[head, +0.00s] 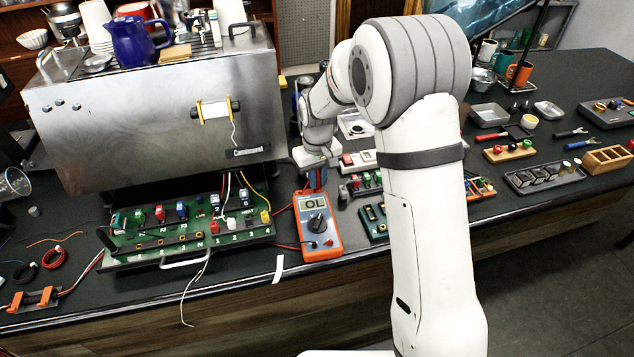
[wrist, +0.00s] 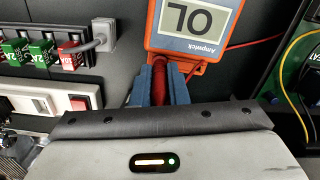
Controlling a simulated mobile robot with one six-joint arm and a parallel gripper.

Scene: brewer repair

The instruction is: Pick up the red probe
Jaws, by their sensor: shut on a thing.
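The orange multimeter (head: 332,246), its display reading OL, lies on the dark bench in front of my arm. Its display end also shows in the wrist view (wrist: 156,45). My gripper (head: 317,178) is at the meter's far end, pointing down. In the wrist view my blue fingers (wrist: 159,85) are shut on the red probe (wrist: 159,68), right beside the meter's edge. The probe's lower part is hidden between the fingers. I cannot tell whether it is clear of the meter. A red lead (wrist: 252,42) runs off to the right.
A steel brewer (head: 150,125) stands left of my gripper, with a green terminal board (head: 150,247) in front. A power strip (wrist: 40,102) and coloured fuse-like parts (wrist: 40,50) lie close to my gripper. Tools and trays fill the bench at right.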

